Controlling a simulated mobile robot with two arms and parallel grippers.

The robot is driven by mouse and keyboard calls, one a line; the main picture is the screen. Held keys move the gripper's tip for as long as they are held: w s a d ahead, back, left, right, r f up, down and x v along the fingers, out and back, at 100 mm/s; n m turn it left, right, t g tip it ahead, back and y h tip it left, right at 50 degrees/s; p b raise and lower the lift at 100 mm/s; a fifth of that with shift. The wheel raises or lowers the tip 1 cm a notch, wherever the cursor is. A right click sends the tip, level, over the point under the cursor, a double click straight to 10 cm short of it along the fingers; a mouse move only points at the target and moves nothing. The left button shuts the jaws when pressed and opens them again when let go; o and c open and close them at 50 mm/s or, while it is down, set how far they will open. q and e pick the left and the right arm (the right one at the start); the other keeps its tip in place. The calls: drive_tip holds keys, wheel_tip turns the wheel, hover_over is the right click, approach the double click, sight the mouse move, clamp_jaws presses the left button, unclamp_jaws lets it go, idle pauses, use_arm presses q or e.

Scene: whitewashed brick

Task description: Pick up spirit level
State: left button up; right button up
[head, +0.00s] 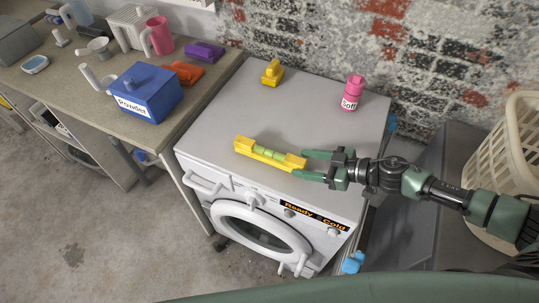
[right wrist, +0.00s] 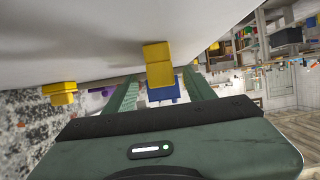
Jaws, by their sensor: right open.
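The spirit level (head: 268,154) is a yellow bar with green vials. It lies on top of the white washing machine (head: 225,120), near its front edge. My right gripper (head: 301,163) comes in from the right with its fingers open, one on each side of the level's right end. In the right wrist view the level's yellow end (right wrist: 158,62) shows between the two green fingers (right wrist: 160,80). I cannot tell whether either finger touches it. My left gripper is not in view.
A yellow object (head: 272,73) and a pink bottle (head: 352,93) stand at the back of the machine top. A blue powder box (head: 147,92) stands on the counter to the left. A cream laundry basket (head: 510,150) is at the far right. The brick wall (head: 330,40) is behind.

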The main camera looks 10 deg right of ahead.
sight(289, 162)
drive_tip(key=shift+p+x, duration=0.65)
drive_tip(key=shift+x, duration=2.1)
drive_tip(key=shift+s, duration=0.15)
clamp_jaws()
